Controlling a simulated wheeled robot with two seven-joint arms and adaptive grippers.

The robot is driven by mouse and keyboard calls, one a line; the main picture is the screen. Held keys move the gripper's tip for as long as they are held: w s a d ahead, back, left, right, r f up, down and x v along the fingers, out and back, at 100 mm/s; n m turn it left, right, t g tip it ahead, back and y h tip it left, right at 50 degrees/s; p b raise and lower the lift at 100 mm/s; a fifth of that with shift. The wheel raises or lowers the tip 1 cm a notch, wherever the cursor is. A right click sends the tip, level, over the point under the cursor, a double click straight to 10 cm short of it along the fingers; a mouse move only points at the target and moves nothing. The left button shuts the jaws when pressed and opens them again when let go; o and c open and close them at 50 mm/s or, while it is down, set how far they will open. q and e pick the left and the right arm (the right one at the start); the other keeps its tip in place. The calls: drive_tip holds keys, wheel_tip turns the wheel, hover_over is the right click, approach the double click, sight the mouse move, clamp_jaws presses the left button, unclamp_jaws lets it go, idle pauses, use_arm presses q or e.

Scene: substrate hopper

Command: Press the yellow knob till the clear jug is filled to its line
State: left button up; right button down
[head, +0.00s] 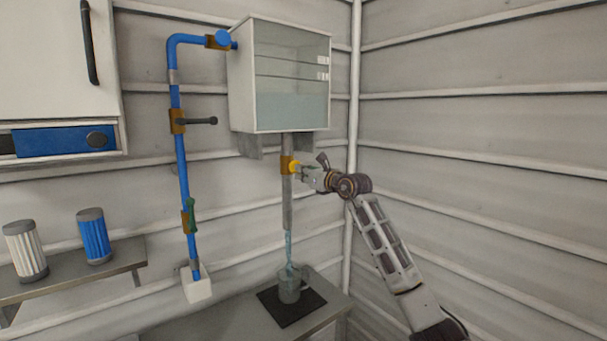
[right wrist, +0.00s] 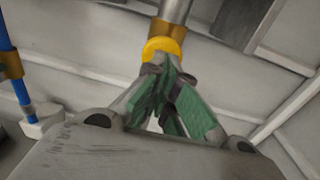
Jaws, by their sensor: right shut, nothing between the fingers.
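The yellow knob (head: 293,167) sits on a brass fitting of the grey outlet pipe (head: 287,205) under the tank. My right gripper (head: 302,171) is shut and empty, its fingertips at the knob and seemingly touching it. In the right wrist view the knob (right wrist: 161,47) is just beyond the closed green-padded fingers (right wrist: 168,88). A bluish stream of water (head: 289,248) runs from the pipe into the clear jug (head: 291,287). The jug stands on a dark mat (head: 279,314). Its water level and line are too small to tell. My left gripper is not in view.
The tank (head: 288,80) on the wall holds water in its lower part. A blue pipe (head: 181,150) with a dark-handled valve (head: 200,121) and a green-handled one (head: 191,214) runs left of it. Two canisters, white (head: 25,250) and blue (head: 94,236), stand on a shelf at left.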

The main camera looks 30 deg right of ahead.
drive_tip(key=shift+w+d+r, duration=0.1)
drive_tip(key=shift+w+r, duration=0.15)
drive_tip(key=shift+r, duration=0.05)
drive_tip(key=shift+w, duration=0.1)
idle(1.6)
